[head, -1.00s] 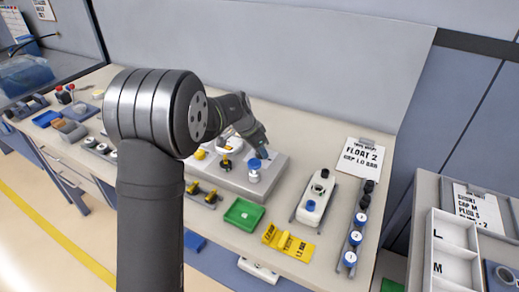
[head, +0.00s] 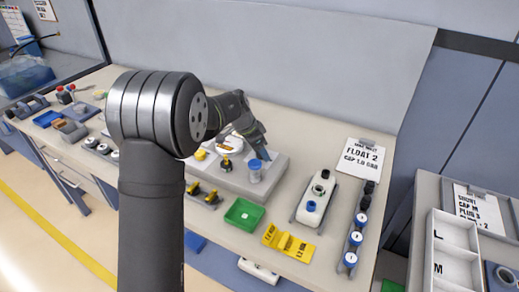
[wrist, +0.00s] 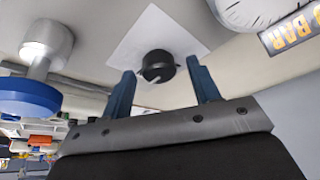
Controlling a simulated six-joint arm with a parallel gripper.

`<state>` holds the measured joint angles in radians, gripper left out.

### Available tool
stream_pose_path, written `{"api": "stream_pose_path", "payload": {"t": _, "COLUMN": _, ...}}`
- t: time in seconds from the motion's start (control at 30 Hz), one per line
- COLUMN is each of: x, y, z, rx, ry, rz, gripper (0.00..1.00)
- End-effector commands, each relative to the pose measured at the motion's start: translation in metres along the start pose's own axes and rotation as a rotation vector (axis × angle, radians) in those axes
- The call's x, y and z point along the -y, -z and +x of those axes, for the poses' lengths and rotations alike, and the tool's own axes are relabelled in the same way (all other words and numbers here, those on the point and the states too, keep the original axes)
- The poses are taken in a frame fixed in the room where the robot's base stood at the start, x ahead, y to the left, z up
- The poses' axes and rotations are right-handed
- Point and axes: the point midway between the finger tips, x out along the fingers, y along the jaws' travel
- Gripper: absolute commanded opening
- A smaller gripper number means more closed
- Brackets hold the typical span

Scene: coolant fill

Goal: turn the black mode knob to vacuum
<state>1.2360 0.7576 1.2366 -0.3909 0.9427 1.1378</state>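In the wrist view the black mode knob (wrist: 157,66) sits on a white square plate (wrist: 150,38), with a light pointer mark on its lower side. My gripper (wrist: 161,72) is open, its two blue fingers on either side of the knob with gaps to both. Whether the fingertips reach down around the knob or stop short of it, I cannot tell. In the head view my gripper (head: 265,154) is over the back right part of the grey unit (head: 232,178). The knob is hidden there. The plate's mode lettering is not readable.
A metal post with a blue collar (wrist: 28,98) stands close left of the gripper in the wrist view; a round gauge (wrist: 250,8) is at upper right.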

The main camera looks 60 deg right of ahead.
Motion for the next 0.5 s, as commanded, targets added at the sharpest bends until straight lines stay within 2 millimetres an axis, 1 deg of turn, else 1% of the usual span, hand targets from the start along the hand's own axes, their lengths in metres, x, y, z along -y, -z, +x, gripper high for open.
{"api": "stream_pose_path", "payload": {"t": 0.27, "x": 0.0, "y": 0.0, "z": -0.002, "rx": 0.001, "ry": -0.001, "rz": -0.001, "gripper": 0.56}}
{"api": "stream_pose_path", "payload": {"t": 0.37, "x": 0.0, "y": 0.0, "z": -0.011, "rx": 0.0, "ry": 0.0, "rz": -0.001, "gripper": 0.56}}
{"api": "stream_pose_path", "payload": {"t": 0.47, "x": 0.0, "y": 0.0, "z": -0.028, "rx": -0.001, "ry": 0.002, "rz": -0.001, "gripper": 0.56}}
{"api": "stream_pose_path", "payload": {"t": 0.5, "x": 0.0, "y": 0.0, "z": -0.037, "rx": -0.002, "ry": 0.002, "rz": -0.002, "gripper": 0.56}}
